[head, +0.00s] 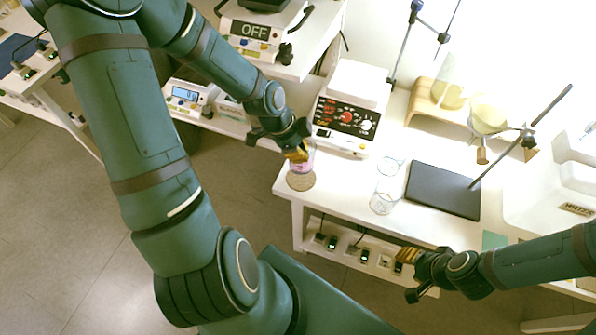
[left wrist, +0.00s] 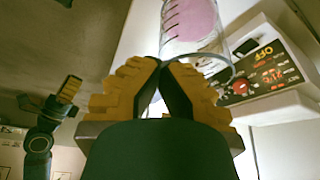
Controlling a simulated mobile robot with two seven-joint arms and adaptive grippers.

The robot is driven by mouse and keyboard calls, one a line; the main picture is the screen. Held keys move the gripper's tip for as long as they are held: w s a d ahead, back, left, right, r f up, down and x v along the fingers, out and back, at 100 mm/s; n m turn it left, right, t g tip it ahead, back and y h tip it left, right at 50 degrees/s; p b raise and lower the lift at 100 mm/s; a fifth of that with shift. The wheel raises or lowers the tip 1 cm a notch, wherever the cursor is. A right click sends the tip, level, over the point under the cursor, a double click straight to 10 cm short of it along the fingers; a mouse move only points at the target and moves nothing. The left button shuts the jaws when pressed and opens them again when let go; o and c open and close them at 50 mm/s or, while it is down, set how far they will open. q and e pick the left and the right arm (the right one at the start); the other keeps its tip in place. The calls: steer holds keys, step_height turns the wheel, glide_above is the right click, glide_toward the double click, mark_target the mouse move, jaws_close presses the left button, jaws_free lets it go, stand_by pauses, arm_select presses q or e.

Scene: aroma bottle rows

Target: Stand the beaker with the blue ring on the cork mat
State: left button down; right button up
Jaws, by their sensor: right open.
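A clear beaker with pink contents (head: 304,166) is at the bench's left front corner, over the round cork mat (head: 300,182). I cannot tell whether its base touches the mat. The beaker also fills the top of the left wrist view (left wrist: 190,22), where no blue ring can be made out. My left gripper (head: 299,152) is at the beaker's rim, its fingertips (left wrist: 161,66) nearly together on the glass wall. More clear glassware (head: 382,203) stands to the right, with a bluish rim (head: 391,164) at its back. My right gripper (head: 407,255) is open and empty by the bench's front edge.
A hotplate device with red and white knobs (head: 347,117) stands just behind the cork mat. A dark flat stand base (head: 442,190) lies to the right, with a slanting rod. A wooden rack (head: 440,100) is at the back. Bare bench shows between mat and glassware.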

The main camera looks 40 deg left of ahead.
mark_target(300, 169)
arm_select(q)
steer(key=shift+f+b, duration=0.85)
steer(key=shift+f, duration=2.7)
steer(key=c, duration=1.1)
jaws_free()
steer(key=shift+f, duration=0.1)
steer(key=shift+c, duration=0.2)
steer(key=p+v, duration=0.5)
steer(key=v, duration=0.7)
steer(key=s+d+f+n, duration=0.1)
steer(key=d+f+n, duration=0.5)
steer(key=d, duration=0.4)
steer(key=s+d+f+n, duration=0.1)
steer(key=d+f+n, duration=0.6)
steer(key=d, duration=0.3)
steer(key=shift+d+n, duration=0.3)
steer(key=shift+d, duration=0.05)
